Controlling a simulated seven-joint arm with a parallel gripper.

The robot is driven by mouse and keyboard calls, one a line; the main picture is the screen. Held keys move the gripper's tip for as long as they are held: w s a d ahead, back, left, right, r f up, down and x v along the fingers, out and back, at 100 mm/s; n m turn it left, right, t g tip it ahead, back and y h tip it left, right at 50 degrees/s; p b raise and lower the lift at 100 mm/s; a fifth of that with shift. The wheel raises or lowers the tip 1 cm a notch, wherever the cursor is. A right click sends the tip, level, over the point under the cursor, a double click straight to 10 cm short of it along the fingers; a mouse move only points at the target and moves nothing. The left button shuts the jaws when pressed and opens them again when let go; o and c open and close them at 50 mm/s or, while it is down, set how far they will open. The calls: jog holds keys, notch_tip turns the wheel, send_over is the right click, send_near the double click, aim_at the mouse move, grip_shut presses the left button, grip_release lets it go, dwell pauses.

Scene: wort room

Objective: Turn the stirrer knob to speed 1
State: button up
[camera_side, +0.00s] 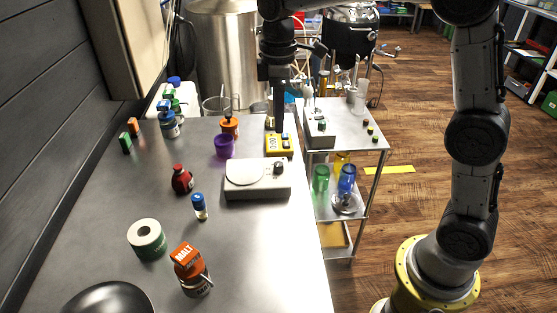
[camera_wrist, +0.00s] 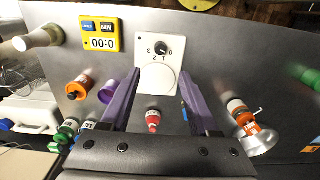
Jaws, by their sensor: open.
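The stirrer (camera_side: 245,192) is a white box with a round pale plate, on the steel bench. Its dark knob (camera_side: 278,168) is at the right end of its top. In the wrist view the stirrer (camera_wrist: 146,82) shows ahead between my fingers, with the knob (camera_wrist: 161,47) beyond the plate and small marks around it. My gripper (camera_side: 278,125) points down near the yellow timer, behind the stirrer in the side view. In the wrist view my gripper (camera_wrist: 160,76) has its purple fingers wide apart with nothing between them, clear of the knob.
A yellow timer (camera_side: 280,144) stands close behind the stirrer. A purple cup (camera_side: 224,147), a red bottle (camera_side: 181,180) and a blue-capped vial (camera_side: 199,206) stand left of it. A MALT jar (camera_side: 193,275) is near the front. A steel cart (camera_side: 352,132) adjoins the bench.

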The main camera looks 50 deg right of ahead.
aim_at(278, 164)
notch_tip(278, 164, down, 13)
jog(key=shift+f, duration=0.1)
dwell(0.3)
grip_shut()
dwell(0.4)
